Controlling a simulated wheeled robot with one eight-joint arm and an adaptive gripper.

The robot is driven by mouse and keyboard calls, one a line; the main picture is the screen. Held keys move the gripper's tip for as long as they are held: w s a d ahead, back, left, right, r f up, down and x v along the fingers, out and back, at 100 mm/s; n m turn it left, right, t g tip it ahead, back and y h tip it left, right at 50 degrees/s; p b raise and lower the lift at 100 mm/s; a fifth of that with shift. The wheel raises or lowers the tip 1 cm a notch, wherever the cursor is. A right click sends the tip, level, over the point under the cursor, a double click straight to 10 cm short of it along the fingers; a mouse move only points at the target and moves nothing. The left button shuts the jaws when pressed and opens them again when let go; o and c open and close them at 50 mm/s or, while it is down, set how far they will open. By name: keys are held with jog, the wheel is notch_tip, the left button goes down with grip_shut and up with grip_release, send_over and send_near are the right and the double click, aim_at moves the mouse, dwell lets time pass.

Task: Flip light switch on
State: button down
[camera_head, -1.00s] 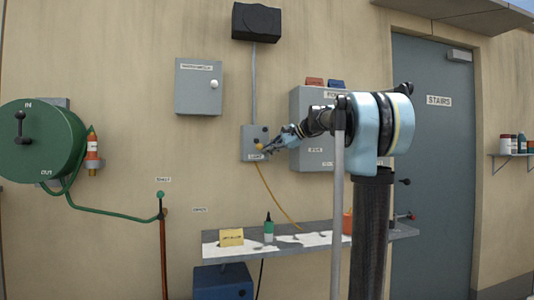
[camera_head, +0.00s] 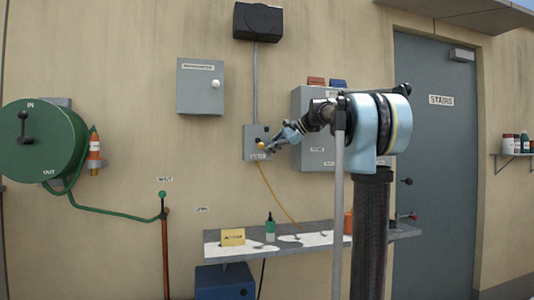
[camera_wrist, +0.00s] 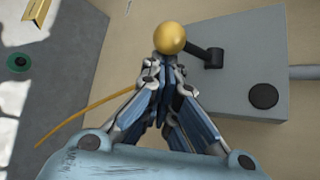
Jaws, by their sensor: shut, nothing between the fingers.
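The light switch is a grey wall box (camera_head: 250,143) with a short dark lever (camera_wrist: 207,55) ending in a yellow ball knob (camera_wrist: 169,38). The box also shows large at the right of the wrist view (camera_wrist: 235,30). The knob is in the head view too (camera_head: 261,145), beside my fingertips. My gripper (camera_wrist: 162,66) is shut and empty, its fingertips right at the knob in the wrist view; I cannot tell whether they touch it. A conduit runs up from the box to a black wall lamp (camera_head: 257,21), which looks dark.
A cabinet (camera_head: 200,87) hangs above left, and a larger grey box (camera_head: 306,101) is behind my arm. A green hose reel (camera_head: 45,140) is at left.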

jog(key=shift+s+d+r+m+g+h, duration=0.15)
jog(key=shift+r+m+g+h, duration=0.15)
jog(key=shift+r+g, duration=0.3)
jog(key=shift+s+a+r+m+g+h, duration=0.15)
jog(key=shift+r+m+g, duration=0.25)
jog(key=shift+r, duration=0.3)
jog(key=shift+s+d+r+m+g+h, duration=0.15)
jog(key=shift+r+m+g+h, duration=0.1)
jog(key=shift+r+g, duration=0.4)
jog(key=shift+r, duration=0.2)
notch_tip(320, 180, up, 11)
jog(key=shift+w+f, duration=0.15)
jog(key=shift+w, duration=0.05)
dwell(0.7)
jog(key=shift+d, duration=0.1)
